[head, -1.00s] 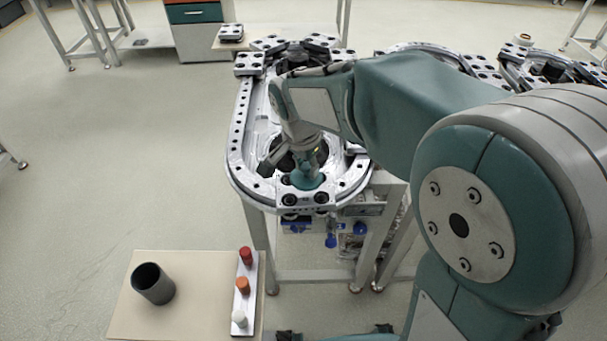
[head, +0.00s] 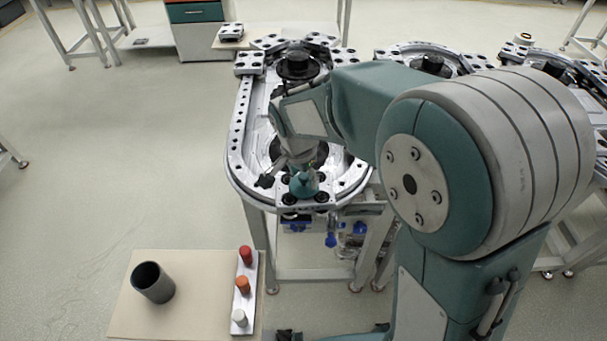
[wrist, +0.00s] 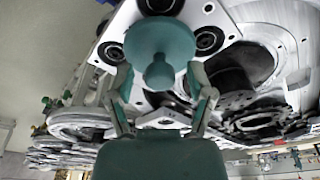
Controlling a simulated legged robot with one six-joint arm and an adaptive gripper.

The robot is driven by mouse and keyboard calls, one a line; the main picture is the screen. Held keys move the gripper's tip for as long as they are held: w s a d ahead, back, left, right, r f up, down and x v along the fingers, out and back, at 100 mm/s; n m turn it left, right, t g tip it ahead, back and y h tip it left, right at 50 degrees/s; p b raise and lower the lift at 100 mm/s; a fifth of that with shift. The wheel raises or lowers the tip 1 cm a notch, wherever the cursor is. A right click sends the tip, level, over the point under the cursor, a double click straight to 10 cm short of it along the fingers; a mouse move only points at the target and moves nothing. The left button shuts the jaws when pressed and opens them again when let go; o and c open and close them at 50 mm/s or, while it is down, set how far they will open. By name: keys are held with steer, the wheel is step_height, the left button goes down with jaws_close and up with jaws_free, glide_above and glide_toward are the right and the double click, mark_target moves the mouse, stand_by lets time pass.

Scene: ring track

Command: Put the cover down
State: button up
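The cover is a teal disc with a narrow stem and rounded knob. In the head view the cover (head: 304,186) is at the near end of the ring track (head: 236,160), over its plate with black round holes. In the wrist view the cover (wrist: 160,36) is at top centre, knob towards me. My gripper (wrist: 160,82) is open, its two fingers on either side of the knob with gaps visible. In the head view my gripper (head: 302,168) is just above the cover and partly hidden. Whether the cover's underside touches the plate everywhere is hidden.
A beige board (head: 200,290) at the lower left carries a dark grey cup (head: 153,283) and a strip with red (head: 246,254), orange (head: 242,285) and white (head: 239,318) pieces. More track (head: 430,54) lies behind my arm. Floor at left is clear.

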mark_target(299, 190)
step_height(299, 190, up, 12)
steer(key=s+a, duration=0.1)
steer(key=s+d+n+t+y, duration=0.1)
steer(key=s+d+n+t, duration=0.3)
steer(key=s+d+n, duration=0.4)
steer(key=s+d+r, duration=0.1)
steer(key=s+d, duration=0.4)
steer(key=s, duration=0.5)
steer(key=shift+d+n, duration=0.35)
steer(key=shift+n, duration=0.05)
